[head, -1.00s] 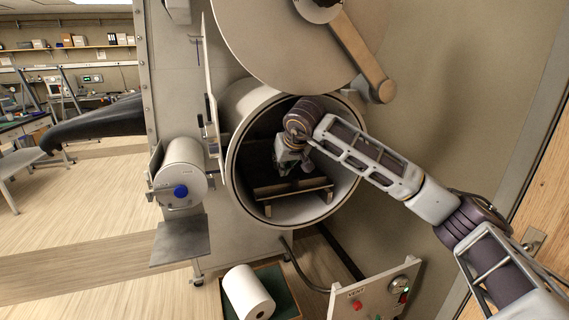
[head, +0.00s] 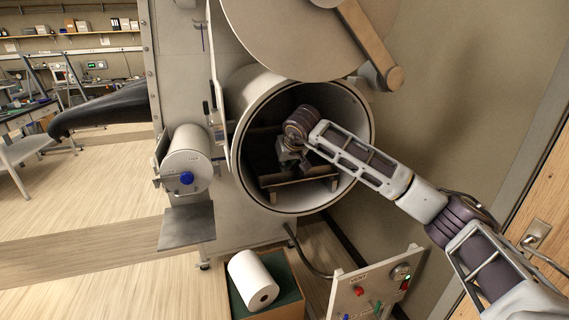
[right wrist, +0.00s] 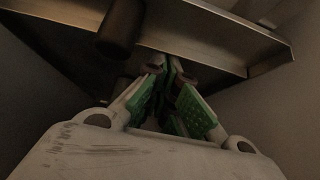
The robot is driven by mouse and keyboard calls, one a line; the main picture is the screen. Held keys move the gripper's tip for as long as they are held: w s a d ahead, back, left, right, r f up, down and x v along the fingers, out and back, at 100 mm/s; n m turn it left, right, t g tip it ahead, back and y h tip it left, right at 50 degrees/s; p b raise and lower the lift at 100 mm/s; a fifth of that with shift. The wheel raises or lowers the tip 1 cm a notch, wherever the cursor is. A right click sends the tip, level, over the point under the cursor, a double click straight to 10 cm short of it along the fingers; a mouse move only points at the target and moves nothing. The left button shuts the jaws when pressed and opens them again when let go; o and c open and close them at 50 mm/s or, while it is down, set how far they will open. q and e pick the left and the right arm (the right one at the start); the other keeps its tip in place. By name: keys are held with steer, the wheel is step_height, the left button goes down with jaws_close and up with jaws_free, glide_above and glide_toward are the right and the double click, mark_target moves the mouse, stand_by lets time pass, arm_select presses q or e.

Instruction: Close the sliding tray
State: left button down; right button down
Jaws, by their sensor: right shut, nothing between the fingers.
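The sliding tray (head: 303,189) is inside the large round chamber, a shallow tray with a metal front lip across the lower part of the opening. In the right wrist view its metal edge (right wrist: 216,50) runs across the top. My right gripper (head: 290,160) reaches into the chamber and is shut with nothing in it. In the right wrist view its green-padded fingers (right wrist: 168,75) come together close to the tray's edge; whether they touch it I cannot tell. My left gripper is not in view.
A white roll (head: 253,280) in a box and a control panel (head: 375,290) stand below.

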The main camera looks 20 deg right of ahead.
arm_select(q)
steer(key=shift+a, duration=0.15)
arm_select(e)
steer(key=shift+s, duration=0.15)
steer(key=shift+s, duration=0.65)
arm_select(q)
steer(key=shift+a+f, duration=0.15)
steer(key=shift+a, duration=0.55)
arm_select(e)
steer(key=shift+s, duration=0.1)
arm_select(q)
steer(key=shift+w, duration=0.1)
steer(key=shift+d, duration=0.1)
arm_select(e)
steer(key=shift+r, duration=0.1)
